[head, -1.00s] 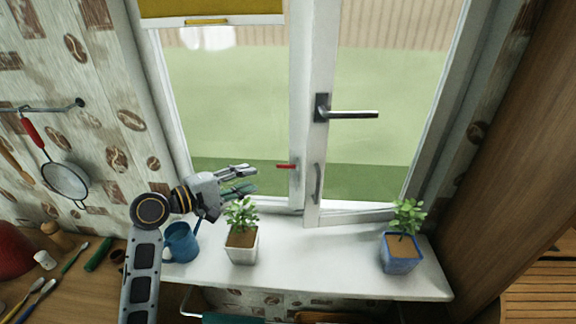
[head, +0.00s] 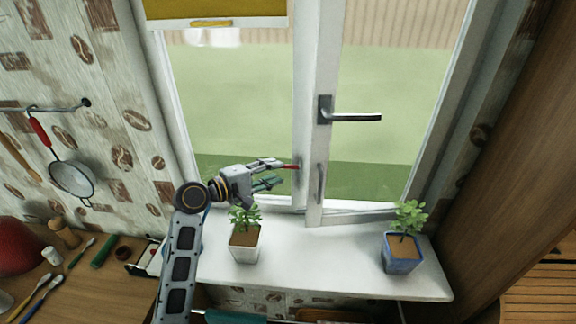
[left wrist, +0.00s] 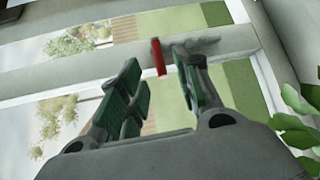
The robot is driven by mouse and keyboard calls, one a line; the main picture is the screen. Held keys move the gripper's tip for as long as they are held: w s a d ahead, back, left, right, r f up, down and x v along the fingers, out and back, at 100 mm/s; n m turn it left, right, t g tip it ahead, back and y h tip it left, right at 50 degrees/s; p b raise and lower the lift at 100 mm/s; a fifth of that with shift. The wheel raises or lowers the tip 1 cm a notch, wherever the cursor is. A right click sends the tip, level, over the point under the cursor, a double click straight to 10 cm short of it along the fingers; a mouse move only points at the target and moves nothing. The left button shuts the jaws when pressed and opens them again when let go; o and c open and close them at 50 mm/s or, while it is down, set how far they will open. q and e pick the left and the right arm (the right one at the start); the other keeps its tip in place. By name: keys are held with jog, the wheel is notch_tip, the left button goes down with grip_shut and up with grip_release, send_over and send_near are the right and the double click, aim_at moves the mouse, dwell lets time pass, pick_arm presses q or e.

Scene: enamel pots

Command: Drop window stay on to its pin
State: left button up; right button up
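A short red bar (head: 291,167), which looks like the window stay's end, sticks out from the white window frame (head: 303,100) in the head view. My left gripper (head: 281,173) is open, with its fingertips right at the red bar. In the left wrist view the red bar (left wrist: 158,57) stands in the gap between the two green-padded fingers of the left gripper (left wrist: 160,80), nearer the right finger. I cannot tell whether a finger touches it. A grey fitting lies behind the right finger. I cannot make out the pin. My right gripper is not in view.
A dark window handle (head: 348,116) and a grey curved pull (head: 320,183) are on the sash. A plant in a white pot (head: 244,243) stands on the sill below my left gripper. A blue pot (head: 403,253) stands at right. The sill between them is clear.

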aim_at(288, 167)
pick_arm(q)
jog(key=shift+p+x, duration=0.45)
jog(key=shift+x, duration=2.7)
jog(key=shift+c, duration=0.4)
grip_shut()
